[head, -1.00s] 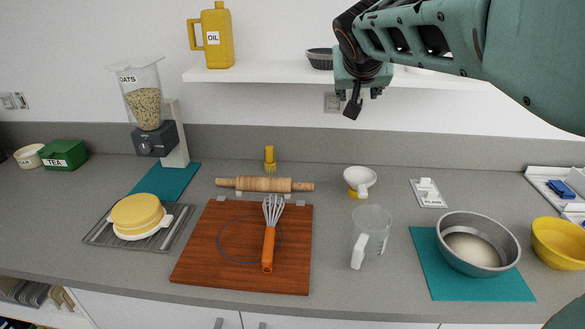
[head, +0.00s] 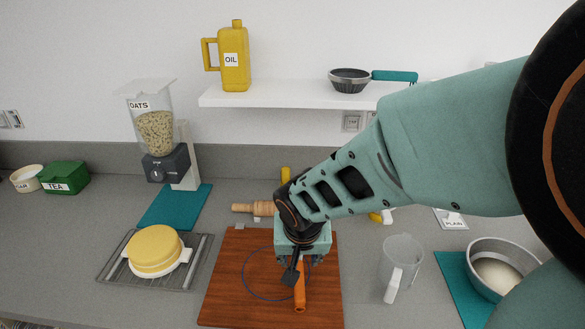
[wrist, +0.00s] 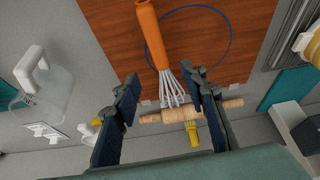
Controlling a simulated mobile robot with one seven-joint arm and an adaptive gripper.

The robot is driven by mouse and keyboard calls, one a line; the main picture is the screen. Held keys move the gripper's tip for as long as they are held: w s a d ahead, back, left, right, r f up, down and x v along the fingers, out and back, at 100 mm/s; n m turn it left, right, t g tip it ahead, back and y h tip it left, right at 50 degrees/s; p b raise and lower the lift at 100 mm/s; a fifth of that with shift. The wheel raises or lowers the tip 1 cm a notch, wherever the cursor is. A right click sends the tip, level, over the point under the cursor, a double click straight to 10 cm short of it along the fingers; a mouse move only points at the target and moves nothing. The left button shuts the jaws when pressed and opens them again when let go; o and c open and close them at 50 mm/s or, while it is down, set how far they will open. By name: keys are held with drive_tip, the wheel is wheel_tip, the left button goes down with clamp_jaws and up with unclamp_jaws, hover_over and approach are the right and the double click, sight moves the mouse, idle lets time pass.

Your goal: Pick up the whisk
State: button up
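The whisk has an orange handle (head: 300,292) and grey wires. It lies on the brown cutting board (head: 225,285), its handle toward the front edge. In the head view my gripper (head: 293,272) is over the whisk and hides its wire end. In the wrist view my gripper (wrist: 162,77) is open, with one dark finger on each side of the whisk's wire end (wrist: 172,88). The orange handle (wrist: 151,32) reaches to the top of that picture. No contact with the whisk shows. How high the fingers are above it is hard to tell.
A rolling pin (wrist: 180,114) and yellow brush (wrist: 192,134) lie behind the board. A measuring jug (head: 402,262) and metal bowl (head: 490,262) stand to the right. A yellow cake (head: 155,249) on a rack is at left. A shelf (head: 290,94) hangs above.

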drive_tip(key=shift+s+f, duration=0.3)
drive_tip(key=shift+f, duration=0.05)
drive_tip(key=b+x, duration=0.2)
drive_tip(key=x, duration=0.8)
drive_tip(key=shift+f, duration=0.3)
clamp_jaws()
